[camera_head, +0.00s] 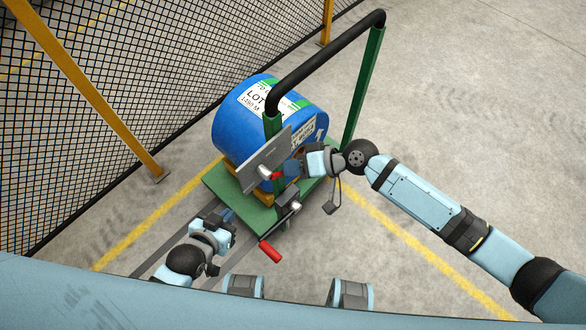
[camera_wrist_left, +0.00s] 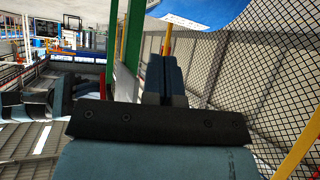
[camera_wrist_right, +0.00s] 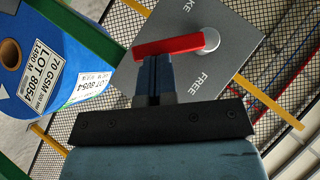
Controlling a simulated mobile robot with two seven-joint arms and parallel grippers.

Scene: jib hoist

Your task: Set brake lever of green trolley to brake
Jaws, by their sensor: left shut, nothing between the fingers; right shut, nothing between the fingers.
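The green trolley (camera_head: 264,213) carries a blue roll and has an upright frame. A grey plate (camera_head: 262,160) on its post bears a short red brake lever (camera_head: 277,176). In the right wrist view the red lever (camera_wrist_right: 170,46) reaches left from a round silver pivot, with "FREE" below it and partly hidden lettering ending "KE" above. My right gripper (camera_head: 289,169) is shut and empty, its fingertips at the lever's lower side; contact is unclear. My left gripper (camera_head: 229,213) is shut and empty, low beside the trolley deck's left front edge.
A blue roll (camera_head: 243,132) lies on the deck. A black push bar (camera_head: 325,60) tops the frame. A second, larger red handle (camera_head: 270,251) sticks out at the trolley's front. A mesh fence (camera_head: 120,50) stands at left; the floor at right is clear.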

